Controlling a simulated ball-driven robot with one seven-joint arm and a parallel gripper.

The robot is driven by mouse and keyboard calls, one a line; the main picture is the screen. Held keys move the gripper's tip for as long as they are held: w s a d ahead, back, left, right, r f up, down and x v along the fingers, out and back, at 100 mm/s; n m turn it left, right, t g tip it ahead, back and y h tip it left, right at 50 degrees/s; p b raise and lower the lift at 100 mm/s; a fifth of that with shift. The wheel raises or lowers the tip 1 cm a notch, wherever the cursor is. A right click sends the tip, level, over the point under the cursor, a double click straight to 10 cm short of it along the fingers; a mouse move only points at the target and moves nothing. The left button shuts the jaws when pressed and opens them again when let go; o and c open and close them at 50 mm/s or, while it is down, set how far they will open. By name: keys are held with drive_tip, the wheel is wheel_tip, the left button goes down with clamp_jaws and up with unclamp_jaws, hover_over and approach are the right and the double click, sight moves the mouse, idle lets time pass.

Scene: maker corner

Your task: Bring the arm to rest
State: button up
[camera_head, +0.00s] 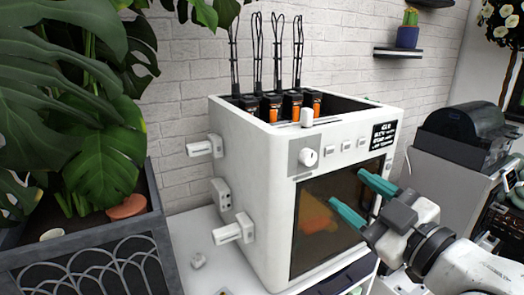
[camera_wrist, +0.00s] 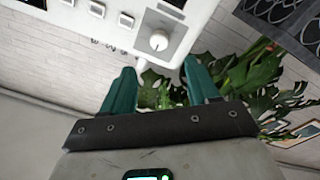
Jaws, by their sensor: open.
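My gripper (camera_head: 362,199) is at the right in the head view, in front of the dark window of a white box-shaped machine (camera_head: 254,201). Its two teal fingers are spread apart with nothing between them. The wrist view also shows my open gripper (camera_wrist: 160,80), empty, with the machine's round knob (camera_wrist: 158,41) beyond the fingers. In the head view the same knob (camera_head: 309,157) sits on the front panel, up and left of the fingers. I cannot tell whether a fingertip touches the machine's front.
A planter (camera_head: 100,250) with large leaves stands at the left. Handle-like white parts (camera_head: 228,233) stick out from the machine's left side. A dark rounded device (camera_head: 462,130) sits on a grey cabinet at the right. A small wall shelf (camera_head: 398,53) is above.

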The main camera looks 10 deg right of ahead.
drive_tip(key=s+f+m+g+h, duration=0.2)
drive_tip(key=s+f+m+g, duration=0.15)
drive_tip(key=f, duration=1.05)
drive_tip(key=s+f+m+g+h, duration=0.1)
drive_tip(key=s+f+m+g, duration=0.3)
drive_tip(key=f, duration=1)
drive_tip(key=s+d+f+m+g+h, duration=0.1)
drive_tip(key=s+d+f+g, duration=0.1)
drive_tip(key=s+f+g, duration=0.2)
drive_tip(key=s+d+f+m+g+h, duration=0.1)
drive_tip(key=s+f+g, duration=0.4)
drive_tip(key=s+f, duration=0.5)
drive_tip(key=s+d+m, duration=0.1)
drive_tip(key=s, duration=0.5)
drive_tip(key=shift+s+d+f+h, duration=0.3)
drive_tip(key=shift+s+d, duration=0.05)
